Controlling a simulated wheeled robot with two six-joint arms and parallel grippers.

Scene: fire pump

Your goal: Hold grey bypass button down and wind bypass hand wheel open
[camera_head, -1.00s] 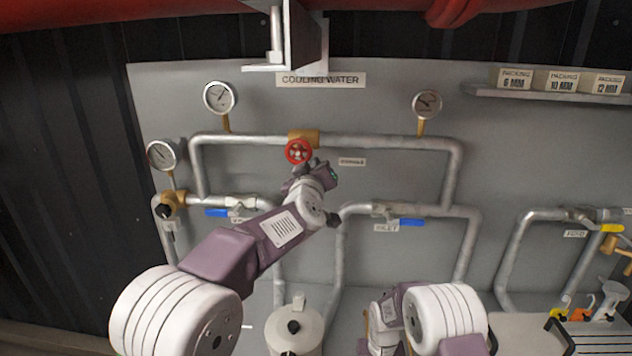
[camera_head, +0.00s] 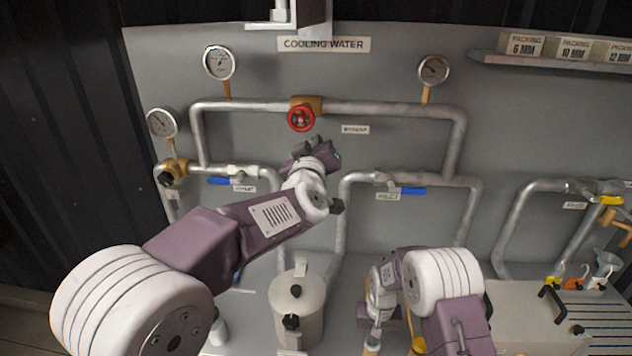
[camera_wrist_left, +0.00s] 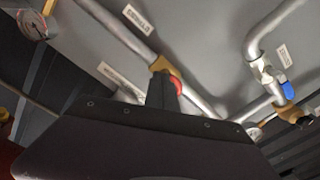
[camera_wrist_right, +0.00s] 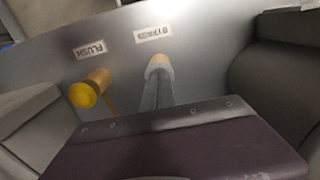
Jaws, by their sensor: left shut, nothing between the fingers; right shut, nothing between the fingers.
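The red bypass hand wheel (camera_head: 301,118) sits on a brass valve in the upper pipe. My left gripper (camera_head: 318,145) is shut and empty just below and right of it, with a small gap in the head view. In the left wrist view the wheel (camera_wrist_left: 178,86) is partly hidden behind the shut fingers (camera_wrist_left: 160,90). In the right wrist view my right gripper (camera_wrist_right: 156,92) is shut, its fingers lined up with the bypass button (camera_wrist_right: 158,65) below the BYPASS label (camera_wrist_right: 153,34). The button's brass collar shows; the fingers cover much of it, so I cannot tell whether it is pressed.
A yellow flush button (camera_wrist_right: 83,95) stands left of the right fingers. Blue-handled valves (camera_head: 412,190) and gauges (camera_head: 219,62) are on the pipes. A lidded grey pot (camera_head: 298,300) stands between my arms.

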